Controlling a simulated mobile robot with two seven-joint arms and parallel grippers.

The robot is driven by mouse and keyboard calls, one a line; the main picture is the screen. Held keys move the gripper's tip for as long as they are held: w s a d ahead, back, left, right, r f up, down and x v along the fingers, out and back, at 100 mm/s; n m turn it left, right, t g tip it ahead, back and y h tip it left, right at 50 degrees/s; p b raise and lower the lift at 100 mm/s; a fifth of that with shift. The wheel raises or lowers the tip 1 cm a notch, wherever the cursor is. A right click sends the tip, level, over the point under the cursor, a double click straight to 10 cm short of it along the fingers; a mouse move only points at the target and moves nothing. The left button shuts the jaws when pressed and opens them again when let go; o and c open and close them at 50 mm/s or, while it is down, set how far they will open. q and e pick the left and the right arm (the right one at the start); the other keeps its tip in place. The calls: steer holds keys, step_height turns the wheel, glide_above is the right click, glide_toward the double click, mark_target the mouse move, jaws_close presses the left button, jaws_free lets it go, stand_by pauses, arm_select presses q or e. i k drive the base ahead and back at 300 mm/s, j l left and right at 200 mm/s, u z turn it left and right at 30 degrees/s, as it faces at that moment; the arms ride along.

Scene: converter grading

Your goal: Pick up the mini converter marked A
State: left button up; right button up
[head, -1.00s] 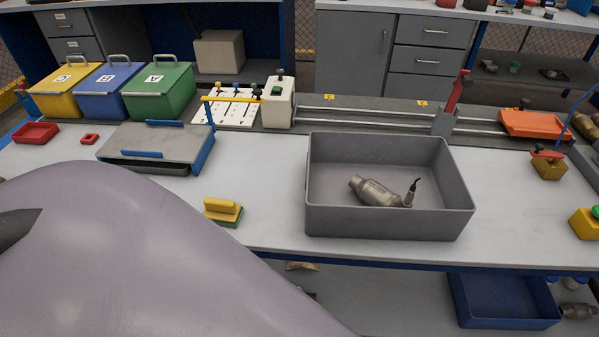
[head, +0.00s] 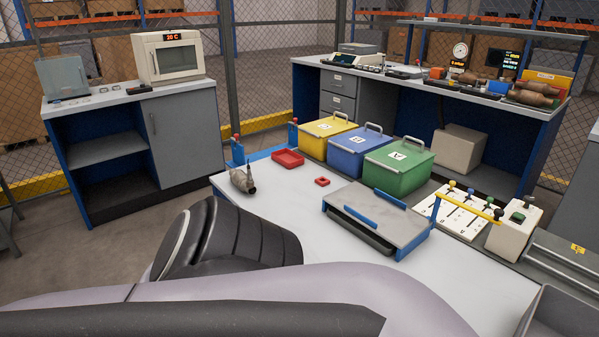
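A small metal converter (head: 242,181) with a thin upright probe sits at the left end of the white table (head: 300,235), beside a red tray (head: 288,158). I cannot read any mark on it. More brownish converters (head: 533,94) lie on the back bench at the upper right; their marks are also unreadable. A green lidded box (head: 400,168) carries the letter A, next to a blue box (head: 358,154) and a yellow box (head: 326,138). My own arm fills the foreground, but neither gripper shows in the head view.
A grey-topped blue fixture (head: 380,219) stands mid-table, with a small red ring (head: 322,181) left of it. A lever panel (head: 462,213) and a white post (head: 513,235) stand to the right. A grey bin's edge (head: 545,318) shows at lower right. A cabinet with an oven (head: 170,57) stands behind left.

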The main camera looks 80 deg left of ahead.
mark_target(238, 177)
steer(key=u, duration=2.9)
